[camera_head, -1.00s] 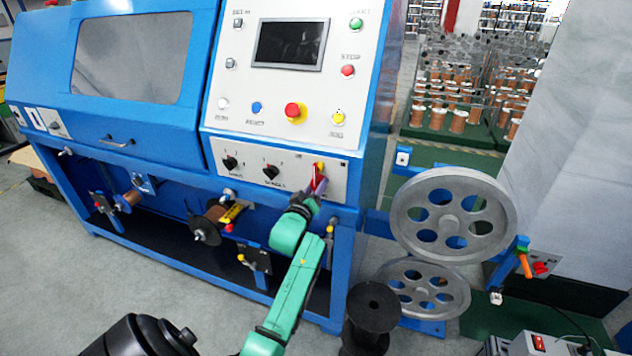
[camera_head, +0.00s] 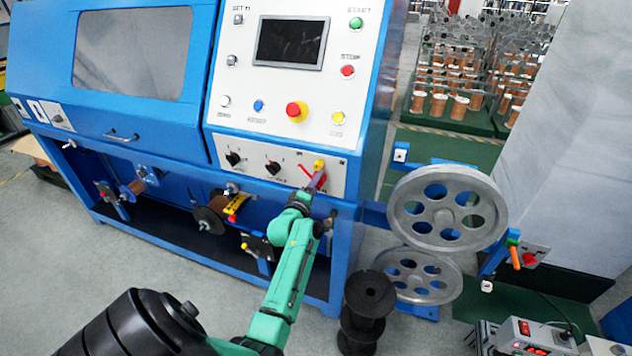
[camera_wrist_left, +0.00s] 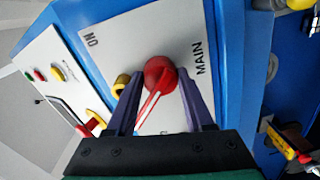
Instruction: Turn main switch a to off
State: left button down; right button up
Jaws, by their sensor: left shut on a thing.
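The main switch, a red round knob with a lever (camera_wrist_left: 160,76), sits on a white plate marked MAIN and ON in the left wrist view. In the head view its red lever (camera_head: 304,169) shows at the lower right of the machine's control panel (camera_head: 228,150), tilted up-left. My left gripper (camera_wrist_left: 161,88) has its two purple fingers on either side of the red switch and is shut on it. In the head view the gripper (camera_head: 317,181) partly hides the switch. The right gripper is not in view.
A yellow knob (camera_wrist_left: 121,85) is close beside one finger. Two black selector knobs (camera_head: 272,168) sit left of the switch. A red emergency button (camera_head: 296,111) is above. Grey pulleys (camera_head: 447,208) and a black spool (camera_head: 370,294) stand to the right.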

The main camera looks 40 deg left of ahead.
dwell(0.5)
pick_arm(q)
jog(key=shift+c, duration=1.4)
grip_release()
jog(key=shift+r, duration=0.1)
